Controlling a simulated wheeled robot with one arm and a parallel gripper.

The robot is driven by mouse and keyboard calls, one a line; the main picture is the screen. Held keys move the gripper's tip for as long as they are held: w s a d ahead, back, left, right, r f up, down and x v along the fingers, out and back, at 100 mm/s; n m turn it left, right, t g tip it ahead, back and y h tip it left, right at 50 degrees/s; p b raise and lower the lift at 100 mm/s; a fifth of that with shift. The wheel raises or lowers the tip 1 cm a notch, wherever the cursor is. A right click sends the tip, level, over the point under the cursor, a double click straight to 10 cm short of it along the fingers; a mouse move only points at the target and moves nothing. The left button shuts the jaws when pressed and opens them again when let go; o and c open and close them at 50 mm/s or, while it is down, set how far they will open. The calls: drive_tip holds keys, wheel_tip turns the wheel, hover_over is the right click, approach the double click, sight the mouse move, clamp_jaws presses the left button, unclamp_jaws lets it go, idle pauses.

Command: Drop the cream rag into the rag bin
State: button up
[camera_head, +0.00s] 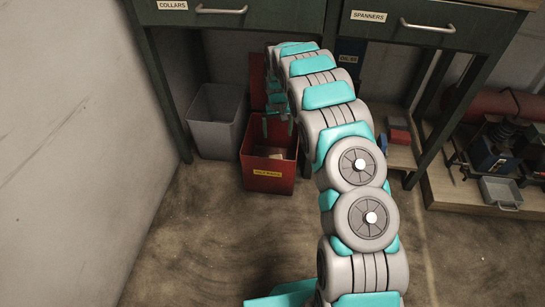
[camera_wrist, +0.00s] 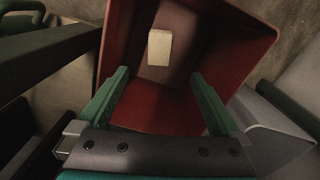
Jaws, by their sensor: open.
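The red rag bin (camera_head: 267,181) stands on the floor below the bench, with a yellow label on its front. In the wrist view the bin (camera_wrist: 255,45) is seen from above, open at the top. The cream rag (camera_wrist: 159,48) looks like a small pale block and lies inside on the bin's bottom. A pale patch of it (camera_head: 277,156) shows in the head view. My gripper (camera_head: 277,124) is over the bin's opening. In the wrist view my gripper (camera_wrist: 159,74) has its green fingers wide apart, with nothing between them, above the rag.
A grey bin (camera_head: 216,122) stands left of the red one. Green bench drawers marked COLLARS (camera_head: 205,9) and SPANNERS (camera_head: 415,24) hang above. Bench legs (camera_head: 165,90) stand close on either side. A low shelf (camera_head: 455,190) with tools is at right. The front floor is clear.

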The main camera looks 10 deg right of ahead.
drive_tip(key=s+r, duration=0.2)
drive_tip(key=s, duration=0.6)
drive_tip(key=s+r, duration=0.1)
drive_tip(key=s, duration=0.7)
drive_tip(key=shift+r, duration=0.35)
